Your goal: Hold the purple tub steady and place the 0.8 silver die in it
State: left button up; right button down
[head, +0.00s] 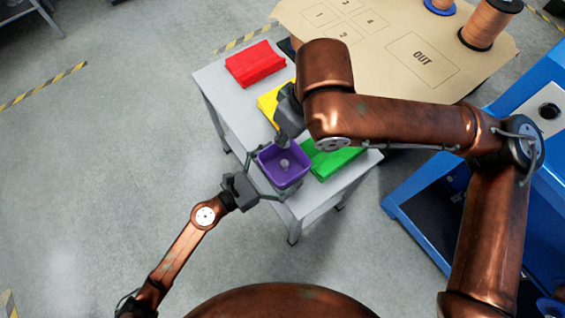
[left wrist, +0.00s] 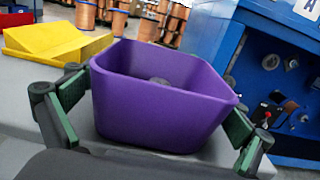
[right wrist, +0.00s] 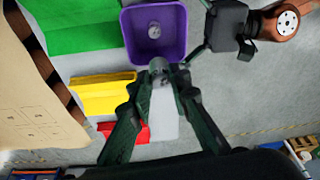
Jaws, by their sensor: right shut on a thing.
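The purple tub (head: 268,176) stands upright at the table's near end. In the left wrist view the tub (left wrist: 155,115) sits between the spread fingers of my left gripper (left wrist: 155,105); whether the pads touch it I cannot tell. My right gripper (right wrist: 155,88) is above the tub, to one side, shut on a small silver die (right wrist: 157,66). Another small silver piece (right wrist: 154,31) lies inside the tub; it also shows in the head view (head: 284,163). No size marking is readable on either piece. The right fingertips are partly hidden in the head view.
Red (head: 255,63), yellow (head: 268,101) and green (head: 335,160) bins stand on the grey table (head: 222,90). A tan board marked OUT (head: 420,60) with copper spools (head: 490,22) lies beyond. A blue machine (head: 420,200) stands at right.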

pick_arm(q)
jog(key=c, duration=1)
jog(key=shift+o, duration=0.2)
pick_arm(e)
jog(key=shift+f, duration=5.7)
jog(key=c, duration=1.7)
grip_release()
jog(key=v, duration=1.2)
jog(key=shift+a, duration=0.1)
pick_arm(q)
jog(key=o, duration=1.2)
jog(key=shift+a, duration=0.1)
